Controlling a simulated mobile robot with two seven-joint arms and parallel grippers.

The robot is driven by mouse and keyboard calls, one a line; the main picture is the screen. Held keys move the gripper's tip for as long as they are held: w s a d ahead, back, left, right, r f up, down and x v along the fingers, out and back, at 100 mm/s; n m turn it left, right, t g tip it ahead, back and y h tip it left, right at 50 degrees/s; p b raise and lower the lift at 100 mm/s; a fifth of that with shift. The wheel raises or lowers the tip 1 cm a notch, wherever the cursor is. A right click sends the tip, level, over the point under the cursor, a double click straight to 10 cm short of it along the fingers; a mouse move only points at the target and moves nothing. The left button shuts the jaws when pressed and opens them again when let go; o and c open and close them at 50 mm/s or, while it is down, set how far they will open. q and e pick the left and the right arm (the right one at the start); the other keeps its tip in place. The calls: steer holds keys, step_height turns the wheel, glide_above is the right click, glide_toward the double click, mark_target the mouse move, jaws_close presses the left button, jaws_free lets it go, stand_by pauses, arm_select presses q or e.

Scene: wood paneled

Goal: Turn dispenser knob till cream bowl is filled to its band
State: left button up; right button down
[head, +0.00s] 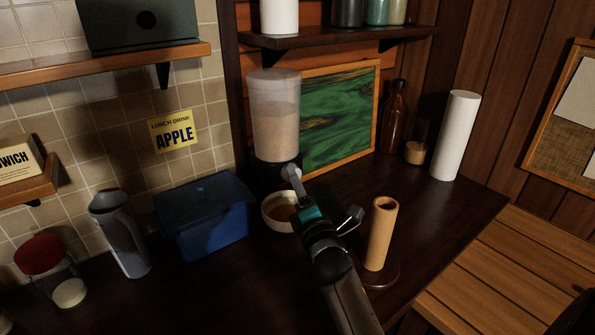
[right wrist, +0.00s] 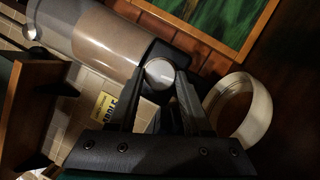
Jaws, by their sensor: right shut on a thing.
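The dispenser (head: 276,118) stands against the back wall, a clear cylinder holding tan contents, on a dark base. It also shows in the right wrist view (right wrist: 108,42). My right gripper (head: 293,178) reaches its front and is shut on the round pale knob (right wrist: 159,73), which sits between the fingers (right wrist: 160,90). The cream bowl (head: 269,216) stands below the knob, partly hidden by my gripper. Brownish contents show inside it in the head view; I cannot make out the band or the exact level. The bowl's rim (right wrist: 262,108) shows in the right wrist view. My left gripper is out of view.
A blue box (head: 205,218) and a grey pitcher (head: 120,235) stand left of the bowl. A wooden roll on a stand (head: 381,235) is close to my right arm. A brown bottle (head: 392,118) and white roll (head: 456,135) stand behind, right.

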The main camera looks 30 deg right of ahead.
steer(key=shift+r+m+g+y+p, duration=0.25)
steer(key=shift+m+g+p, duration=0.5)
steer(key=shift+m+p, duration=1.75)
steer(key=shift+r+m+g+y+p, duration=0.15)
steer(key=shift+m+g+p, duration=0.65)
steer(key=shift+m+p, duration=1.7)
steer(key=shift+r+m+g+y+p, duration=0.25)
steer(key=shift+m+g+p, duration=0.8)
steer(key=shift+p, duration=2.6)
steer(key=shift+f+m+t, duration=0.1)
steer(key=shift+m+t, duration=0.2)
steer(key=shift+m, duration=0.05)
steer(key=shift+c, duration=1.7)
jaws_free()
steer(key=v, duration=1.5)
steer(key=shift+s+a, duration=0.1)
steer(key=shift+s, duration=0.1)
